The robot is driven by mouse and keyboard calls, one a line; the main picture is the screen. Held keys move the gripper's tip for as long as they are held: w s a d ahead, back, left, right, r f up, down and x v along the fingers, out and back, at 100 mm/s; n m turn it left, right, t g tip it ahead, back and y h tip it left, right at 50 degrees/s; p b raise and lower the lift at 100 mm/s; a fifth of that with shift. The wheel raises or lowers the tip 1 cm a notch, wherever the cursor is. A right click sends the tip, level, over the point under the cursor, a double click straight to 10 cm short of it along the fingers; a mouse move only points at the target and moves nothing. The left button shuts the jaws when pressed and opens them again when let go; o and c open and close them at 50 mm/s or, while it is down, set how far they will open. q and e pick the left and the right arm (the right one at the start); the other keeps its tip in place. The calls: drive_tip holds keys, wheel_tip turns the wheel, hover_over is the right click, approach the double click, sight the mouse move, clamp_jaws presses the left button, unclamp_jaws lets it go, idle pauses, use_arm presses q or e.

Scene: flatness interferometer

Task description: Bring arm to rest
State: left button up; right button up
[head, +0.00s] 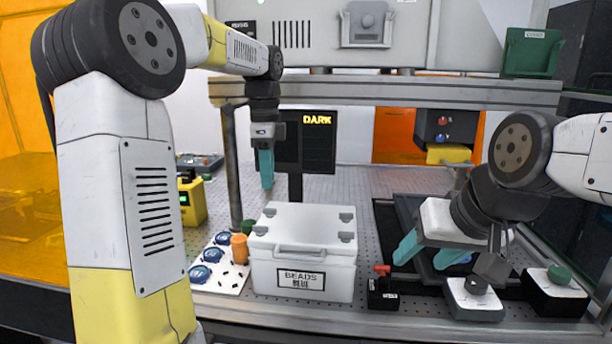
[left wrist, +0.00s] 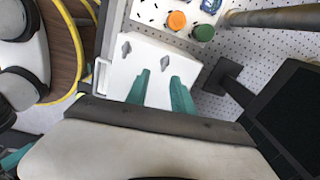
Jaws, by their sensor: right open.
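My left gripper (head: 266,168) hangs with its teal fingers pointing down, above and behind the white bead box (head: 303,248), in front of the dark display. In the left wrist view its two fingers (left wrist: 160,76) stand apart with nothing between them, over the box lid (left wrist: 150,58). My right gripper (head: 428,252) is low over the right side of the bench, its teal fingers spread wide. A blue item shows near its right finger; I cannot tell whether they touch.
A dark display (head: 318,150) reading "DARK" stands behind the box. A white board (head: 222,272) with blue discs lies left of it. A red-handled black block (head: 382,290) and two knobbed blocks (head: 474,300) (head: 556,293) line the front right. A metal beam (head: 400,90) spans above.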

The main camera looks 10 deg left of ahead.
use_arm(q)
drive_tip(key=s+d+f+n+t+h, duration=0.1)
drive_tip(key=s+f+n+t, duration=0.1)
drive_tip(key=s+n, duration=0.6)
drive_tip(key=s+f+n+t+h, duration=0.1)
drive_tip(key=s+f+n+t, duration=0.1)
drive_tip(key=s+n, duration=0.6)
drive_tip(key=s+t, duration=0.1)
drive_tip(key=s, duration=0.6)
drive_tip(key=shift+d+f+t, duration=0.15)
drive_tip(key=shift+d+t, duration=0.25)
